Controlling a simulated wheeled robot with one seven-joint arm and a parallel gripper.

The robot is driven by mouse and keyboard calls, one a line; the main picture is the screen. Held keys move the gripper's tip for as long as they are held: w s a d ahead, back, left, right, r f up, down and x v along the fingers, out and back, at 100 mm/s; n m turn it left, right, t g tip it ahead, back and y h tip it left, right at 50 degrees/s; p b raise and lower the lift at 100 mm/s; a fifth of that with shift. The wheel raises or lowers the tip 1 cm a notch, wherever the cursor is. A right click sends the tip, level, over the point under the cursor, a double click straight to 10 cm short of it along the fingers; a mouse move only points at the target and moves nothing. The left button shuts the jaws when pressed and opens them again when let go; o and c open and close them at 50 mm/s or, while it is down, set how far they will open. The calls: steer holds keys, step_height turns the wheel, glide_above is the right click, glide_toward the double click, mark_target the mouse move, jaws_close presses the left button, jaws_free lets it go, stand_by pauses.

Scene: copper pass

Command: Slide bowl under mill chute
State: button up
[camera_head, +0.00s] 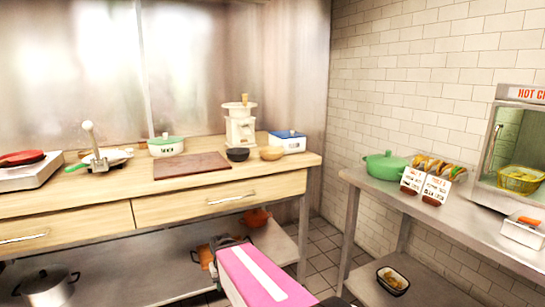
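A cream mill (240,127) with a wooden knob on top stands upright at the back right of the wooden counter. A small dark bowl (237,155) sits at the foot of the mill, at its front. A tan bowl (271,154) stands just right of the dark bowl. The chute itself is too small to make out, so I cannot tell whether either bowl is under it. My gripper (229,243) is low in front of the counter, below the drawers and well apart from both bowls. Its fingers cannot be made out.
A brown board (192,166) lies left of the bowls, and a blue-lidded white box (288,142) stands right of them. A green-lidded pot (166,147) is behind the board. A metal side table (462,222) at right bears a green pot (386,166) and a food warmer.

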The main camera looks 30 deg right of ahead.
steer(key=c, duration=0.5)
steer(key=shift+w+d+r+m, duration=0.15)
steer(key=shift+w+d+m, duration=0.05)
steer(key=shift+w+m, duration=0.15)
jaws_close()
steer(key=m+t+y, duration=0.6)
steer(key=m+t, duration=1.1)
steer(key=m, duration=1.4)
glide_toward(272, 154)
steer(key=s+d, duration=0.6)
steer(key=x, duration=1.3)
steer(key=shift+w+a, duration=0.2)
